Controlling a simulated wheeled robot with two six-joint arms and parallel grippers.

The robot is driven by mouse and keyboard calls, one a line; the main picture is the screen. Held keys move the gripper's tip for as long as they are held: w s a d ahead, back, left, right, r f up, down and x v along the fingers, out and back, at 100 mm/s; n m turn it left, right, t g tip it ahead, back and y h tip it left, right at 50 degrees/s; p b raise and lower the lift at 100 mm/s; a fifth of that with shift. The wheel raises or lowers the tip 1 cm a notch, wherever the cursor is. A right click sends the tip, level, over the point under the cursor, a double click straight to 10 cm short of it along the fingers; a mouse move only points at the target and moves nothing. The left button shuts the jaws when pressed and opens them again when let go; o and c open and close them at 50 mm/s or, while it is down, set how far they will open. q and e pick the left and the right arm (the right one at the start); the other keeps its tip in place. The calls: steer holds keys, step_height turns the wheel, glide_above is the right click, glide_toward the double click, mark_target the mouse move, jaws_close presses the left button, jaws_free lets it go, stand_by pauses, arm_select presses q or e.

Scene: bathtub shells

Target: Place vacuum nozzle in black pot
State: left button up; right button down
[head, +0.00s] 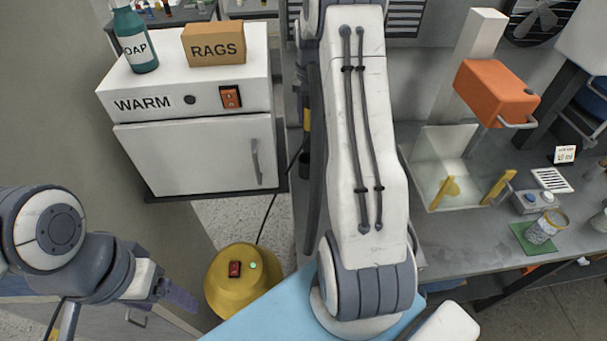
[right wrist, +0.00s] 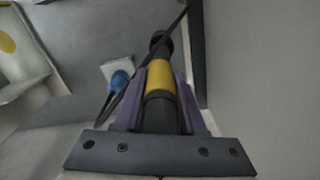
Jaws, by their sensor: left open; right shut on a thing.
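The vacuum nozzle (right wrist: 158,78) is black with a yellow band. It lies between the purple fingers of my right gripper (right wrist: 160,92), which is shut on it. In the head view the nozzle (head: 306,121) shows beside my large white arm link, hanging with its dark end down, and that arm hides most of the gripper. A thin black cord runs from the nozzle to a yellow rounded canister (head: 241,292) with a red switch. My left gripper (head: 180,296) is open and empty, low at the left near the canister. I cannot make out a black pot.
A white warming cabinet (head: 190,160) carries a soap bottle (head: 135,42) and a rags box (head: 215,45). At right, a grey bench has a clear tank (head: 443,170), an orange unit (head: 494,92) and a jar (head: 545,227). A light-blue surface (head: 270,320) lies in front.

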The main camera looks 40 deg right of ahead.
mark_target(308, 144)
steer(key=shift+w+f, duration=0.2)
steer(key=shift+f, duration=0.4)
steer(key=shift+w+f, duration=0.15)
steer(key=shift+f, duration=0.2)
step_height(308, 144, down, 9)
steer(key=p, duration=0.3)
arm_select(q)
steer(key=shift+w+r, duration=0.15)
steer(key=shift+r, duration=0.4)
steer(key=shift+w+r, duration=0.15)
steer(key=shift+r, duration=0.4)
arm_select(e)
steer(key=shift+f, duration=0.15)
arm_select(q)
steer(key=shift+f, duration=0.1)
arm_select(e)
steer(key=shift+f, duration=0.1)
steer(key=shift+c, duration=2.4)
jaws_free()
